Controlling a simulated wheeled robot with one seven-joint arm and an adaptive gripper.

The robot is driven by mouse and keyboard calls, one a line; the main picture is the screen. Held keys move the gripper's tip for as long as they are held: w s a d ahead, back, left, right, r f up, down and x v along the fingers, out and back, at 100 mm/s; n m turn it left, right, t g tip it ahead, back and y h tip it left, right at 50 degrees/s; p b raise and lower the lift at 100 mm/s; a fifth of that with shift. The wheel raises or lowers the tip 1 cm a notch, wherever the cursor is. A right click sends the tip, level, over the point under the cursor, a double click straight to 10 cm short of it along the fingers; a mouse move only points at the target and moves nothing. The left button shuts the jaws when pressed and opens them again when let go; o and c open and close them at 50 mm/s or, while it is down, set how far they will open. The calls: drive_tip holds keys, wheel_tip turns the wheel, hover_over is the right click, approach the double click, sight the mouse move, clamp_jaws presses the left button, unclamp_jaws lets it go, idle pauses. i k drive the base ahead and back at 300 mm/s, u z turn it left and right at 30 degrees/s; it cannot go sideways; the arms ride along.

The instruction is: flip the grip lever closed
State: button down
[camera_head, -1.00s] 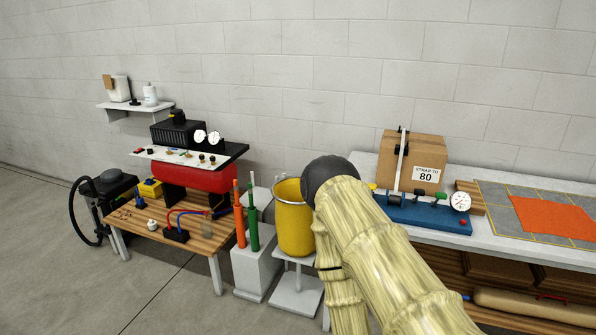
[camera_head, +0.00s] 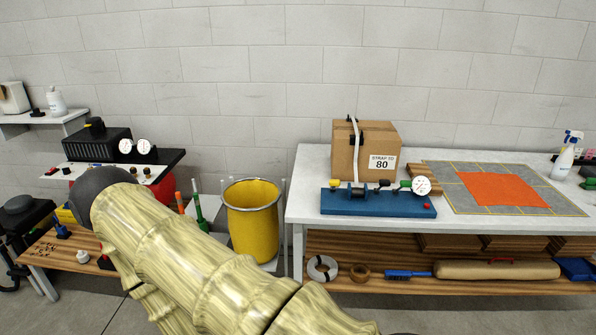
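A blue strapping tool (camera_head: 378,204) lies on the white table in front of a cardboard box (camera_head: 365,150) marked "STRAP TO 80". A white strap (camera_head: 356,150) runs up over the box from the tool. The tool carries a small dark-handled part (camera_head: 384,183), a green-handled part (camera_head: 405,184), a round white gauge (camera_head: 421,186) and a red button. I cannot tell which small handle is the grip lever, or its exact position. My arm crosses the lower left in a pale yellow sleeve with a dark rounded end. No gripper fingers show, and nothing of mine touches the tool.
A yellow bin (camera_head: 252,222) stands left of the white table (camera_head: 310,192). An orange cloth (camera_head: 500,190) lies on a grey mat, with a spray bottle (camera_head: 567,157) behind. The wooden lower shelf (camera_head: 400,265) holds rolls and a long tan cylinder. A welding bench stands left.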

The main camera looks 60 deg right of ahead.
sight(333, 184)
drive_tip(key=z, duration=0.15)
drive_tip(key=i, duration=0.6)
drive_tip(key=z, duration=1)
drive_tip(key=i, duration=0.4)
drive_tip(key=z, duration=0.5)
